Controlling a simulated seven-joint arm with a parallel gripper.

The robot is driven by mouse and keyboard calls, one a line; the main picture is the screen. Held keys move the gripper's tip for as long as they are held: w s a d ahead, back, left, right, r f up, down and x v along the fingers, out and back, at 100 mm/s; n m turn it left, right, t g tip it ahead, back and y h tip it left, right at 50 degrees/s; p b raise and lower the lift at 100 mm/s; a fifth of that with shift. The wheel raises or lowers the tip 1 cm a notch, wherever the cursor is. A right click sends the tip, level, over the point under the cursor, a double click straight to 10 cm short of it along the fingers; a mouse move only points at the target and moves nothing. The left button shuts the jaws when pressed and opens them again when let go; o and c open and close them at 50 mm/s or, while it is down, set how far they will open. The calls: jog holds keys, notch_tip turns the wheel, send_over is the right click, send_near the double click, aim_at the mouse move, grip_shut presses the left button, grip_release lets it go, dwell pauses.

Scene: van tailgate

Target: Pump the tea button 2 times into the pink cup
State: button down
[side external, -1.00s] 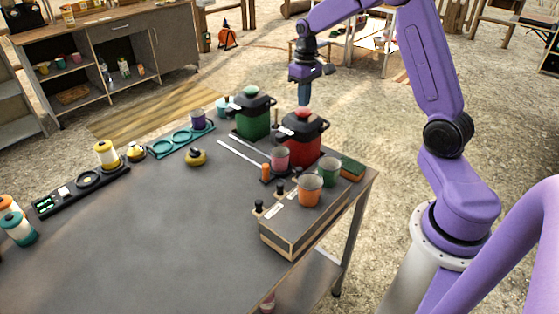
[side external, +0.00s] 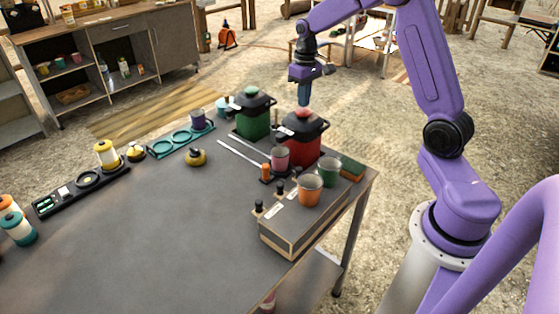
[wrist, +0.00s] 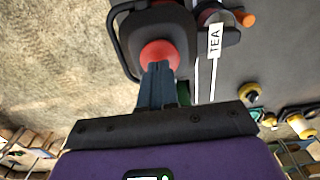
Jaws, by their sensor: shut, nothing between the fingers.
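The red dispenser (side external: 302,148) with a dark lid stands near the table's far right edge. Its round red button (wrist: 160,53) is on top, and a TEA label (wrist: 215,40) lies beside it in the wrist view. The pink cup (side external: 280,159) stands upright in front of the red dispenser. Its inside is too small to make out. My gripper (side external: 304,104) points down over the red button, shut and empty. Its blue fingers also show in the wrist view (wrist: 157,72), with their tips at the button's edge. I cannot tell whether they touch it.
A green dispenser (side external: 254,116) stands left of the red one. Green (side external: 329,173) and orange (side external: 310,191) cups stand on a wooden box (side external: 288,226) at the front right. An orange cylinder (side external: 266,171) is beside the pink cup. The middle of the table is clear.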

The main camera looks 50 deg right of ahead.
aim_at(303, 110)
jog(key=shift+f, duration=0.15)
jog(key=shift+f, duration=1.45)
jog(key=shift+r, duration=1.6)
jog(key=shift+f, duration=0.35)
jog(key=shift+f, duration=1.3)
jog(key=shift+r, duration=1.65)
